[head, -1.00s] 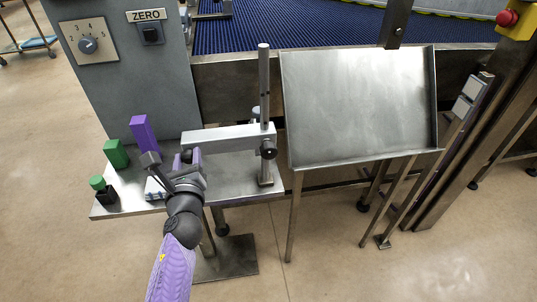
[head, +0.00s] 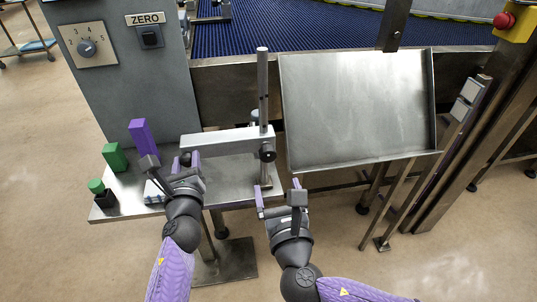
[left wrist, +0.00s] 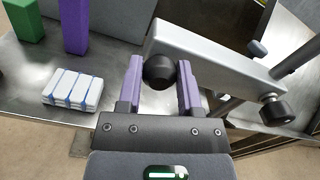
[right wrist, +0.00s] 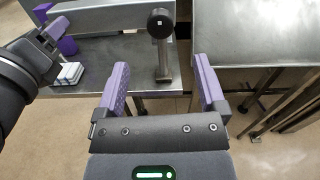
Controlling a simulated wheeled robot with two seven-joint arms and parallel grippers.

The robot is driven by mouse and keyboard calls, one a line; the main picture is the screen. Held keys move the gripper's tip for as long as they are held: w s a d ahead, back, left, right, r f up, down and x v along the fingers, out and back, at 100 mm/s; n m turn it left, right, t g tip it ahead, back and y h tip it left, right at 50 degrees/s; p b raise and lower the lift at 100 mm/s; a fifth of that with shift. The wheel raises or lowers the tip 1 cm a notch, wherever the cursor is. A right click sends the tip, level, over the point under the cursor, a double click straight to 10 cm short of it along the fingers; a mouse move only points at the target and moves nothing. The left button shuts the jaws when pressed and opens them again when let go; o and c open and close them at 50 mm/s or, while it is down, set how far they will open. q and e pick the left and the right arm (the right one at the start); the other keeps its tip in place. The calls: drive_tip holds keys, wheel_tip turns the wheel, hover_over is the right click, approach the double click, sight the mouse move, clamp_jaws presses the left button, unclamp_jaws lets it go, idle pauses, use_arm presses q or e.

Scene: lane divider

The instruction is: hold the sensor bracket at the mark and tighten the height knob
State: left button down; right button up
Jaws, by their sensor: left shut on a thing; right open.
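The sensor bracket is a grey bar (head: 228,141) mounted across an upright post (head: 263,90) on a metal shelf. My left gripper (head: 187,161) is shut on the black ball at the bar's left end; the left wrist view shows the ball (left wrist: 160,72) between the purple fingers. The black height knob (head: 268,153) is at the bar's post end, and it also shows in the right wrist view (right wrist: 160,22). My right gripper (head: 278,190) is open and empty, below and in front of the knob, apart from it. I cannot make out the mark.
On the shelf (head: 235,180) stand a purple block (head: 143,137), a green block (head: 115,156), a small green-topped black piece (head: 98,187) and white-and-blue packs (left wrist: 73,90). A tilted metal tray (head: 358,105) stands close right of the post. A grey cabinet (head: 115,85) rises behind.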

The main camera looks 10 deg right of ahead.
sight(269, 157)
drive_tip(key=w, duration=1)
drive_tip(key=shift+c, duration=0.3)
clamp_jaws()
